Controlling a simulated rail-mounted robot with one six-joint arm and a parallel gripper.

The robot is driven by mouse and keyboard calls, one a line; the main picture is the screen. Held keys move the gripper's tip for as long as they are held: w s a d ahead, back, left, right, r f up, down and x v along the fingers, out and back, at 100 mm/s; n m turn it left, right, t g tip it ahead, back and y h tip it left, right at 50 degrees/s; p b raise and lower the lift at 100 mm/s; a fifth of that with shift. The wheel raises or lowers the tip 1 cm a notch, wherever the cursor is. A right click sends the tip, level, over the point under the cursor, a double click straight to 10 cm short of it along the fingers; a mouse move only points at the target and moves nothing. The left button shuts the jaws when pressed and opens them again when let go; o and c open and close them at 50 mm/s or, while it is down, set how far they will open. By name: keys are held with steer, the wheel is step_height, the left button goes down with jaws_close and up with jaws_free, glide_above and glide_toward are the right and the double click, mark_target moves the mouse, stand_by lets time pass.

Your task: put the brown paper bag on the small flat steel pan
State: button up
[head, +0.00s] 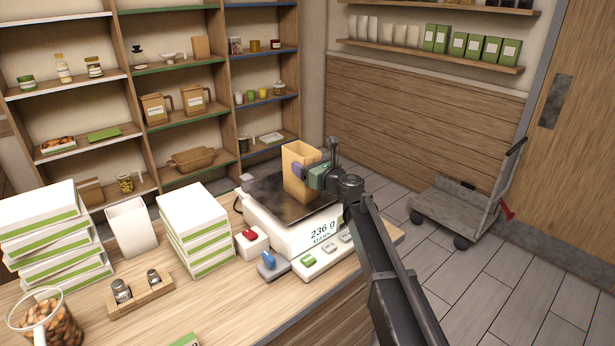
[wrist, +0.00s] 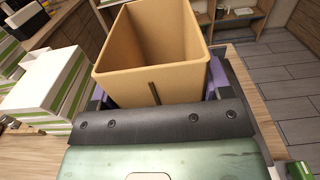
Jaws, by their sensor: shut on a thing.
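The brown paper bag (head: 297,178) is upright and open at the top, over the middle of the flat steel pan (head: 262,190) of the white scale. Its base looks to be on the pan, and the display reads 236 g. My gripper (head: 300,171) is shut on the bag from the right, with a purple finger pad against its side. In the wrist view the empty-looking bag (wrist: 152,45) fills the space between the two purple pads. The bag hides part of the pan.
The scale's white body (head: 290,232) stands at the counter's right end. Left of it are a small box with a red top (head: 252,244), stacked white-and-green boxes (head: 195,230) and a wooden holder with two jars (head: 138,293). Shelves (head: 180,128) rise behind; a trolley (head: 455,210) stands on the floor.

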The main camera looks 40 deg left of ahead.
steer(key=shift+s+r, duration=0.1)
steer(key=shift+r, duration=0.1)
steer(key=shift+f, duration=0.25)
steer(key=o, duration=1.1)
steer(key=shift+r, duration=0.1)
